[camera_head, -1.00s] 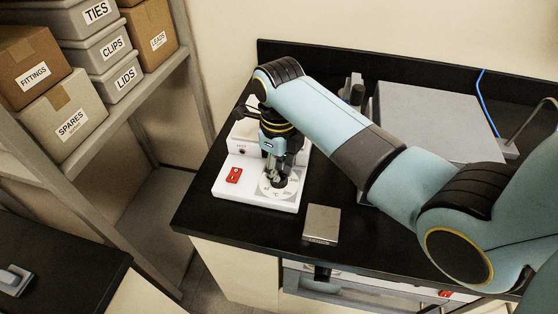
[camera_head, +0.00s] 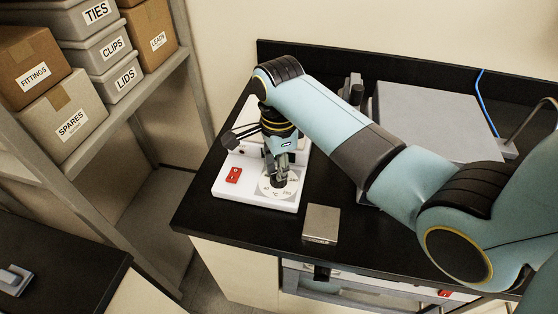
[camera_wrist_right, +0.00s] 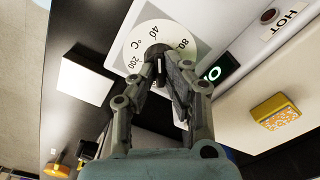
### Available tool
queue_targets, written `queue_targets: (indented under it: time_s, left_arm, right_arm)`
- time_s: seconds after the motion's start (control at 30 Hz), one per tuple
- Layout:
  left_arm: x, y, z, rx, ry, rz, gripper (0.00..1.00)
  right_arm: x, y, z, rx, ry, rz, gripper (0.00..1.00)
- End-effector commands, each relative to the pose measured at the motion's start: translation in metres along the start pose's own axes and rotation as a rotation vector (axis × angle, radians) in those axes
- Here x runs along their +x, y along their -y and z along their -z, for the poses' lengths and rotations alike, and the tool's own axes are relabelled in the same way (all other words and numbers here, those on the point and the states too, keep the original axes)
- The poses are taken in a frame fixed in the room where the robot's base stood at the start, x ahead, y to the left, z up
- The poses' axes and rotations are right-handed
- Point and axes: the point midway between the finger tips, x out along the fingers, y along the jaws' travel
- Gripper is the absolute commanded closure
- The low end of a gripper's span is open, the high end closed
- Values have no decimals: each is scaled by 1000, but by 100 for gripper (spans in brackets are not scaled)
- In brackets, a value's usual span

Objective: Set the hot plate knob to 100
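The hot plate (camera_head: 222,188) is a white unit on the black bench, with a pale round dial (camera_head: 268,189) on its front panel. In the right wrist view the dial (camera_wrist_right: 135,48) shows the marks 40, 80, 200 and °C; the 100 mark is not readable. The dark knob (camera_wrist_right: 157,50) sits at the dial's centre, partly hidden by my fingers. My right gripper (camera_wrist_right: 160,68) points down over the dial, its two fingertips closed in on the knob from both sides. The knob's exact setting cannot be read. My left gripper is not in view.
A small grey box (camera_head: 321,223) lies on the bench right of the hot plate. A large grey instrument (camera_head: 432,120) stands behind my right arm. Shelves with labelled boxes (camera_head: 70,122) stand at the left.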

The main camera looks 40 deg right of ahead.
Motion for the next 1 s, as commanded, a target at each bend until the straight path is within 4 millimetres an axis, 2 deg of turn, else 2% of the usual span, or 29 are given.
queue_targets:
  time_s: [0.27,0.63,0.7,0.87,0.9,1.0]
  left_arm:
    - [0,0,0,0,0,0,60]
    - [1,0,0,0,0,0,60]
    - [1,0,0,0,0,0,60]
    - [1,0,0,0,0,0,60]
    - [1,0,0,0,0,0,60]
    - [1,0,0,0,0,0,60]
  right_arm:
    - [3,-3,0,10,0,-8,100]
    - [4,-4,0,852,-4,-10,100]
    - [4,-4,0,911,-4,-11,100]
    - [5,-5,0,909,-4,-12,100]
    - [5,-5,0,909,-4,-12,87]
    - [5,-5,0,908,-4,-12,76]
